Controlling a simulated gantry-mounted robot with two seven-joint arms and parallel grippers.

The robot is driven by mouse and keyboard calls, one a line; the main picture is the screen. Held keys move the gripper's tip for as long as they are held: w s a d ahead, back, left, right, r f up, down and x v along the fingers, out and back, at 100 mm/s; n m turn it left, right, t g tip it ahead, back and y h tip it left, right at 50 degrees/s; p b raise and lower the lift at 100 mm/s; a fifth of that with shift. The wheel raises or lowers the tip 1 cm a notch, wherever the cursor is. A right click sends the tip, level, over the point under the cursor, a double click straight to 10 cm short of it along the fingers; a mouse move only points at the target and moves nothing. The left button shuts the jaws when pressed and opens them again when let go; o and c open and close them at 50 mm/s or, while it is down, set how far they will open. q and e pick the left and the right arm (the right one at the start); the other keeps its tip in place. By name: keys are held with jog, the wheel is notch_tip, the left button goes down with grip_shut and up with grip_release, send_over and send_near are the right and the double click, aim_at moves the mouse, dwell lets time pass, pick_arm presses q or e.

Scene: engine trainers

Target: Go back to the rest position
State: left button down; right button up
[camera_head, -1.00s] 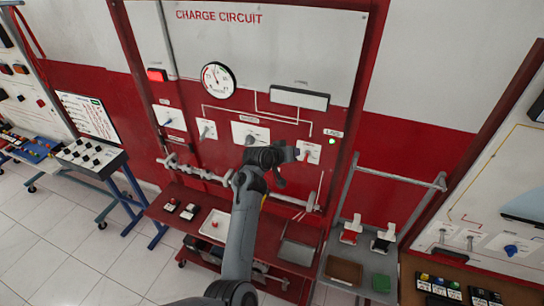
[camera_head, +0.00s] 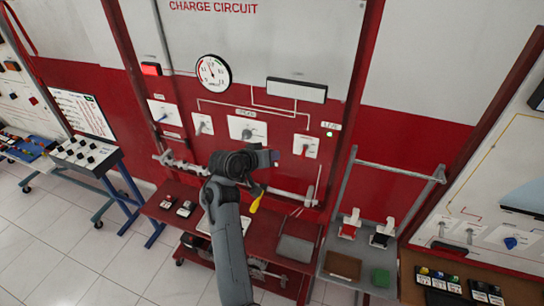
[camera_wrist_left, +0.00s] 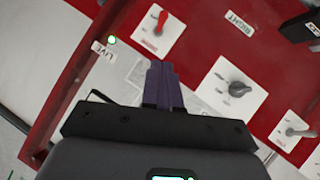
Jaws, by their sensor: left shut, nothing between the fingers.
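My left gripper (camera_head: 274,158) is in front of the charge circuit board (camera_head: 240,85), its arm rising from the bottom of the head view. Its purple fingers (camera_wrist_left: 163,86) are shut with nothing between them in the left wrist view. They are apart from the switch with the red lever (camera_head: 304,151), which shows at the top of the wrist view (camera_wrist_left: 160,22). A green lamp (camera_head: 329,134) is lit beside that switch. My right gripper is not in view.
Below the board is a red bench (camera_head: 180,226) with a grey tray (camera_head: 296,249). A grey rack (camera_head: 350,262) stands to the right with red and black clamps. A blue-legged stand (camera_head: 125,190) is at left. A yellow piece (camera_head: 257,202) shows beside my wrist.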

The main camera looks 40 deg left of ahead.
pick_arm(q)
jog(key=s+d+f+m+g+p, duration=0.2)
jog(key=s+d, duration=0.4)
jog(key=s, duration=0.5)
jog(key=s+d+f+m+g+p, duration=0.3)
jog(key=s+d, duration=0.4)
jog(key=s, duration=0.4)
jog(key=s+d+f+m+g+p, duration=0.3)
jog(key=s+d+f, duration=0.3)
jog(key=s, duration=0.5)
jog(key=shift+s+d+f+g+h, duration=0.3)
jog(key=shift+d+g, duration=0.2)
jog(key=shift+d, duration=0.25)
